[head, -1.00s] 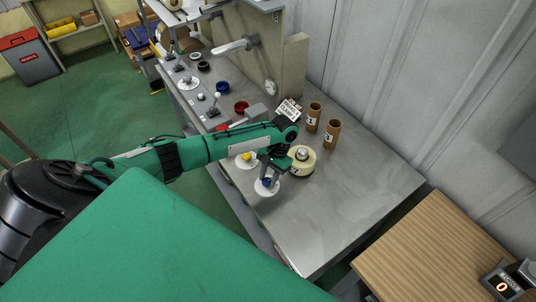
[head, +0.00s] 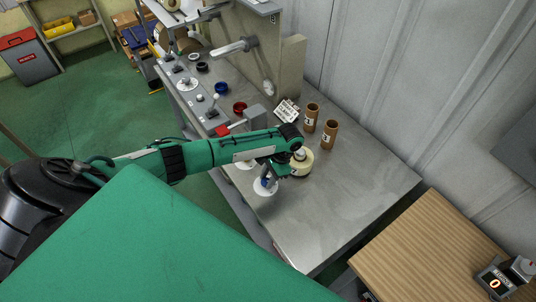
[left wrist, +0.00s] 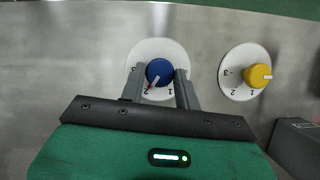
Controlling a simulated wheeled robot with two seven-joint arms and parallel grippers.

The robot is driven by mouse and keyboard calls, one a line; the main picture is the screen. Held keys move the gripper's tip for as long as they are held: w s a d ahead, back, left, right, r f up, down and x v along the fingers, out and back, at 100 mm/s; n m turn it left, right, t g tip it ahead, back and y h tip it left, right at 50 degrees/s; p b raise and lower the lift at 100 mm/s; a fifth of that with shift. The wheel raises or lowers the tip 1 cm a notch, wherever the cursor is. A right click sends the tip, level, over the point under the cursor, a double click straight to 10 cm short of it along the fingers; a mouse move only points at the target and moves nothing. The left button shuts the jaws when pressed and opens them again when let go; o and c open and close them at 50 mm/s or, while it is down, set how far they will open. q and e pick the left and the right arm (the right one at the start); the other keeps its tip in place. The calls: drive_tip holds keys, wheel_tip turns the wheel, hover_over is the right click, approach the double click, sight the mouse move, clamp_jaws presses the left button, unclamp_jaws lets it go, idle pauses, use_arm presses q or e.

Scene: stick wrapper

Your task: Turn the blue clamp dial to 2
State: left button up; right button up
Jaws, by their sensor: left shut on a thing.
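The blue clamp dial (left wrist: 159,71) sits on a white disc (left wrist: 150,50) marked 1, 2 and 3 on the metal bench. In the left wrist view its pale pointer, reddish near the tip, points down-left at about the 2. My left gripper (left wrist: 160,88) is shut on the blue dial, one finger on each side. In the head view my left gripper (head: 269,176) reaches down onto the blue dial (head: 265,183), which is partly covered by it. My right gripper is not in view.
A yellow dial (left wrist: 257,76) on its own numbered disc is beside the blue one. A cream roll (head: 301,164) and two brown tubes (head: 311,118) (head: 329,135) stand close to my left arm. The bench's near end (head: 340,195) is clear.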

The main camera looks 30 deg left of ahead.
use_arm(q)
drive_tip(key=o, duration=1)
drive_tip(key=shift+c, duration=0.2)
drive_tip(key=shift+r, duration=0.1)
drive_tip(key=shift+w+d+r, duration=0.1)
drive_tip(key=shift+w+r, duration=0.1)
drive_tip(key=shift+r, duration=0.05)
drive_tip(key=b+v, duration=0.3)
drive_tip(key=v, duration=1)
drive_tip(key=shift+s, duration=0.1)
